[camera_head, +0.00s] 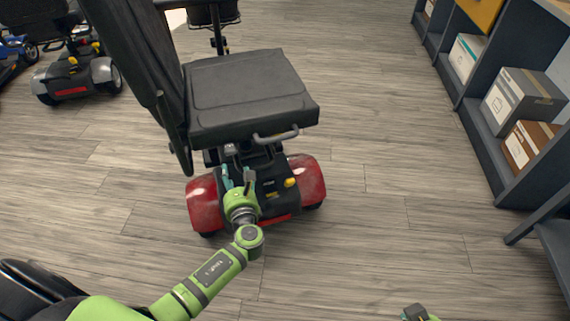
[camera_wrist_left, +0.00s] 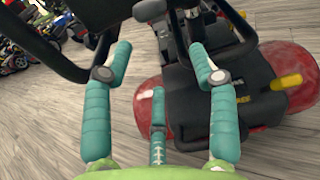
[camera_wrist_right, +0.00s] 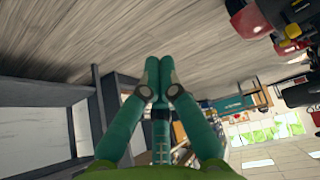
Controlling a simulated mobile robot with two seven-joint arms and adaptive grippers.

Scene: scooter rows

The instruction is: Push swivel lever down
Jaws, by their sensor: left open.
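A scooter with red rear fenders stands in the head view, its black seat (camera_head: 250,90) on a post above the body. A grey bar handle (camera_head: 275,135) sits at the seat's near lower edge; it looks like the swivel lever, though no label shows this. My left gripper (camera_head: 237,180) is open and empty, low behind the seat and left of the handle. In the left wrist view its teal fingers (camera_wrist_left: 160,60) are spread towards the seat post, touching nothing that I can make out. My right gripper (camera_wrist_right: 160,75) is shut and empty, away from the scooter.
A yellow lever (camera_head: 290,183) is on the scooter's rear body, right of my left gripper. The seat's backrest (camera_head: 135,50) rises at left. Another scooter (camera_head: 75,75) stands at far left. Shelves with boxes (camera_head: 520,100) line the right side. The floor between is clear.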

